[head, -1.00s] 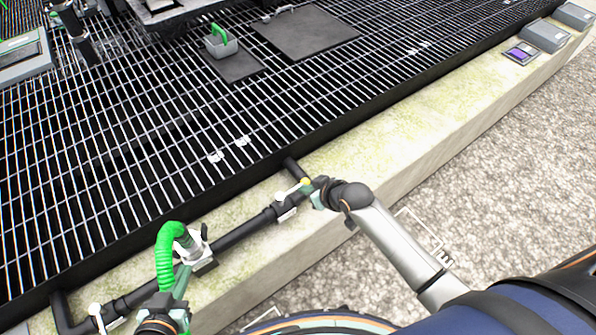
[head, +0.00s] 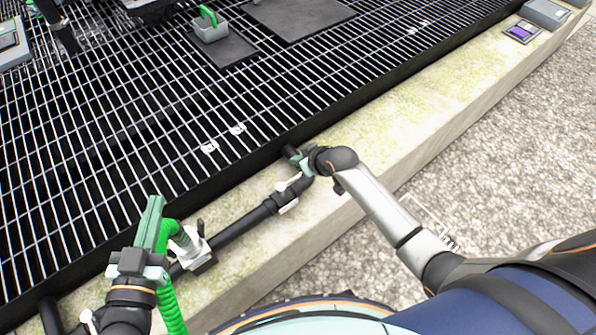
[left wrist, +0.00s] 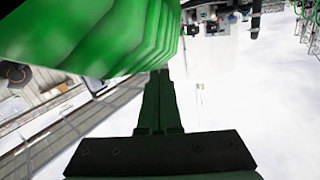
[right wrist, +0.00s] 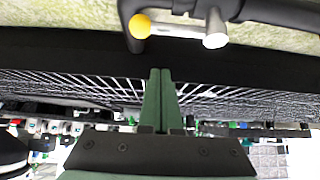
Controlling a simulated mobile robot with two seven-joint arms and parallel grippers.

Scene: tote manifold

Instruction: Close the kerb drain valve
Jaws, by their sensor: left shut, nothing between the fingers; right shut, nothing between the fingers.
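The kerb pipe (head: 240,226) carries a valve with a white body (head: 287,207) and a white lever (head: 288,184) lying roughly along the pipe. In the right wrist view the lever (right wrist: 180,29) has a yellow knob (right wrist: 140,26) at one end. My right gripper (head: 297,158) is shut and empty, just beyond the lever near the pipe's bend; no contact is clear. My left gripper (head: 154,205) is shut and empty, raised beside the green hose (head: 172,300), which also fills the upper left of the left wrist view (left wrist: 90,35).
A second white valve handle (head: 88,320) shows at lower left, partly cut off. A hose fitting (head: 190,245) stands on the pipe. The black grating (head: 120,130) lies behind the kerb (head: 430,110); gravel (head: 500,150) lies in front.

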